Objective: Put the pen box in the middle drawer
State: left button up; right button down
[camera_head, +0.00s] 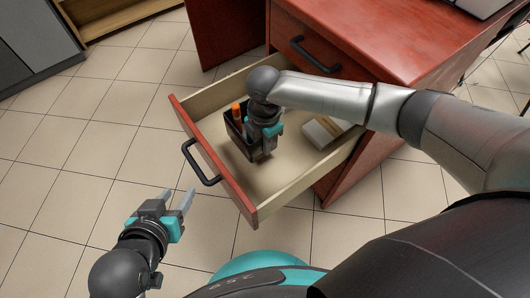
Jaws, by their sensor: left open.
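The pen box (235,139) is a small dark box with an orange item standing in it. It is inside the pulled-out drawer (220,174), near its front left part, and looks upright. The drawer has a red front with a black handle and a pale inside. My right gripper (264,146) points down into the drawer at the right side of the pen box. Its fingertips are hidden, so I cannot tell whether it grips the box. My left gripper (180,200) is open and empty, outside the drawer, left of its front.
A pale block-like object (322,131) lies at the right inside the drawer. A closed drawer with a black handle (313,56) is above, under the red desk top (375,30). Tiled floor on the left is clear. A wooden shelf (115,17) stands far left.

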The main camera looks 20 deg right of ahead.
jog(key=shift+f+b, duration=0.65)
jog(key=shift+f, duration=0.45)
jog(key=shift+f+b, duration=0.3)
jog(key=shift+f, duration=0.2)
pick_arm(q)
jog(key=shift+w+d+r+t+h, duration=0.25)
jog(key=shift+d+t+h, duration=0.1)
jog(key=shift+d+t, duration=0.35)
jog(key=shift+w+d+r+t+h, duration=0.2)
jog(key=shift+d+t+h, duration=0.2)
jog(key=shift+d+t, duration=0.25)
jog(key=shift+w+d+r+t+h, duration=0.25)
jog(key=shift+d+t+h, duration=0.1)
jog(key=shift+d+t, duration=0.35)
pick_arm(e)
jog(key=shift+f, duration=0.35)
jog(key=c, duration=1.5)
grip_release()
jog(key=shift+f, duration=0.15)
jog(key=o, duration=0.5)
jog(key=shift+c, duration=0.2)
